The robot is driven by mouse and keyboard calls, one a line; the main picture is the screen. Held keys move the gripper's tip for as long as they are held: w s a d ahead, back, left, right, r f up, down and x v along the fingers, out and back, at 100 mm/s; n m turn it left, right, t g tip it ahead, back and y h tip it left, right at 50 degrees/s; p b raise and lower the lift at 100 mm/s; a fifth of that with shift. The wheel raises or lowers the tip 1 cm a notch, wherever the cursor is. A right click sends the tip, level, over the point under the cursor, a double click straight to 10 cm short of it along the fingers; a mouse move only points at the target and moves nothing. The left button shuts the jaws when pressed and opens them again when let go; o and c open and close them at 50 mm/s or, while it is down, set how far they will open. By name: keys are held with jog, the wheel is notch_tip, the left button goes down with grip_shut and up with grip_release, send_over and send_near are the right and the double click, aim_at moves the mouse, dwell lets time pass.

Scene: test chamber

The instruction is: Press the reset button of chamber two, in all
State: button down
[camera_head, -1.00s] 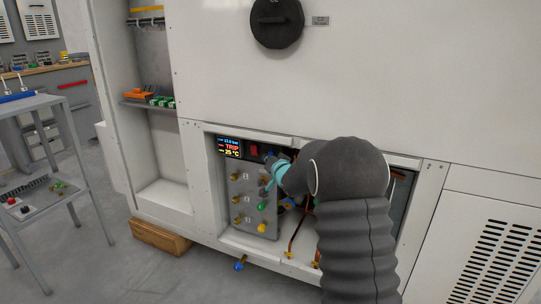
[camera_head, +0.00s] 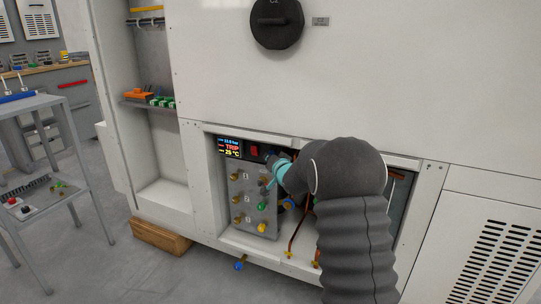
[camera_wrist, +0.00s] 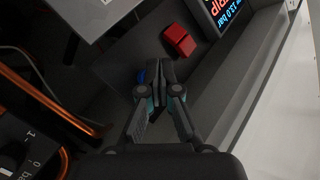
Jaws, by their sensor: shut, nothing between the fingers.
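A blue button (camera_wrist: 141,76) shows in the wrist view, mostly hidden behind the fingers of my gripper (camera_wrist: 154,70). My gripper is shut and empty, its tips at or just in front of the button; I cannot tell whether they touch it. In the head view my gripper (camera_head: 270,168) reaches into the open lower bay, right of a red rocker switch (camera_head: 254,150). The switch (camera_wrist: 179,40) is just beyond the fingertips in the wrist view. A lit display (camera_head: 229,147) left of the switch reads TRIP and 25 °C.
A grey panel (camera_head: 240,205) with brass, green and yellow fittings sits below the display. Copper pipes (camera_head: 296,235) stand right of it, close to my arm. The bay's white frame (camera_head: 208,185) surrounds the opening. A black round handle (camera_head: 277,22) is above.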

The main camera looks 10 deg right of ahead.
jog(key=shift+w+d, duration=0.3)
jog(key=shift+w, duration=0.05)
dwell(0.6)
jog(key=shift+a, duration=0.1)
jog(key=shift+s+a+b, duration=0.3)
jog(key=shift+s+a, duration=0.1)
jog(key=shift+s, duration=0.35)
jog(key=shift+s+a+b, duration=0.75)
jog(key=shift+s+a, duration=0.05)
jog(key=shift+s, duration=0.25)
jog(key=shift+s+a+b, duration=0.75)
jog(key=shift+s, duration=0.25)
